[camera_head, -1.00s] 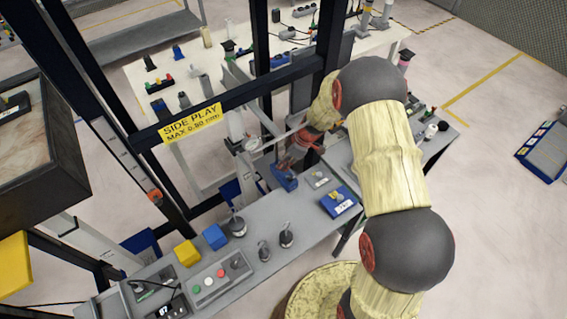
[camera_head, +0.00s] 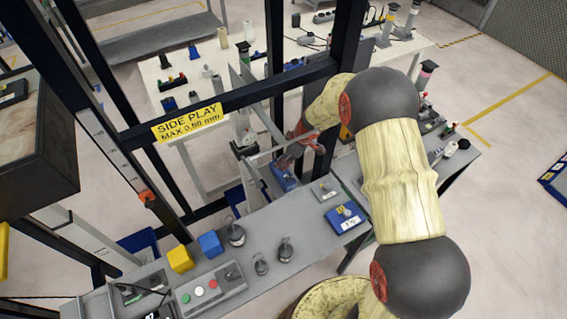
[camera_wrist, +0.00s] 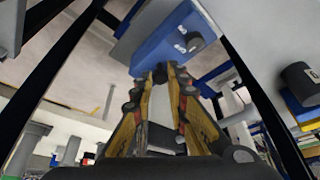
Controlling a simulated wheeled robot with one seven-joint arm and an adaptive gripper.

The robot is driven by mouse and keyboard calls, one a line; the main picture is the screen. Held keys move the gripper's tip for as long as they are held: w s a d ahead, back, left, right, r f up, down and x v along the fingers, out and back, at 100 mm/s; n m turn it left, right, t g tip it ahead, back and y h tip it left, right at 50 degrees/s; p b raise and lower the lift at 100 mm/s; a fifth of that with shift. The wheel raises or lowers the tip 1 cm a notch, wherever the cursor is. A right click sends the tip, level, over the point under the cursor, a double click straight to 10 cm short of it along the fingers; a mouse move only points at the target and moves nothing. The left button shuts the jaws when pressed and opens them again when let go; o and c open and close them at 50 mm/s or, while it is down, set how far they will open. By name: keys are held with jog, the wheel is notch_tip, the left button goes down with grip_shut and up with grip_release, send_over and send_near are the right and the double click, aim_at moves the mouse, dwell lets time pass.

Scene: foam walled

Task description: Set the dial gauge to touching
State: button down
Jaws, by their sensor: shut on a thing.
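My gripper (camera_head: 300,142) is at the frame, beyond the bench's back edge. It reaches in beside a thin pale bar (camera_head: 283,147) that runs left to the dial gauge (camera_head: 245,150). The gauge's round face does not show clearly. Whether the gauge's tip touches anything cannot be told.
Dark posts and a crossbar with a yellow SIDE PLAY sign (camera_head: 187,124) stand close to my arm.

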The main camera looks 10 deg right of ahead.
jog(key=c, duration=1.7)
grip_release()
jog(key=shift+c, duration=0.2)
jog(key=shift+s, duration=0.1)
